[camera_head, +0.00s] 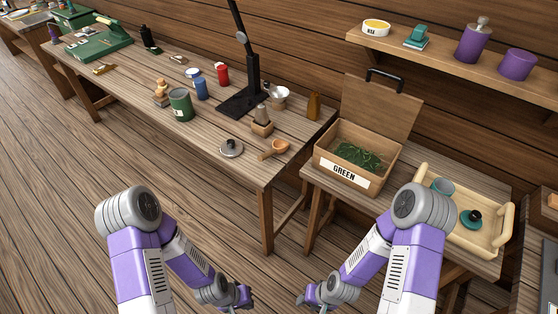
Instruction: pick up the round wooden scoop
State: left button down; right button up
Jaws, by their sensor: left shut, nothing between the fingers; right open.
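The round wooden scoop (279,146) is orange-brown and lies near the front right corner of the long wooden table (220,150). Its handle points toward the lower left. My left gripper (243,298) is at the bottom middle of the head view, low in front of the table and well apart from the scoop; it is shut and empty. My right gripper (303,300) is to its right, also low and apart from the scoop; it is open. The fingers of both are small and partly hidden.
A box labelled GREEN (343,181) and a wooden tray (482,240) stand on a lower table at right. Floor is clear at left.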

aim_at(279, 145)
jog(key=z, duration=1.3)
jog(key=k, duration=0.1)
jog(key=u, duration=2.4)
jog(key=i, duration=0.65)
jog(key=z, duration=0.2)
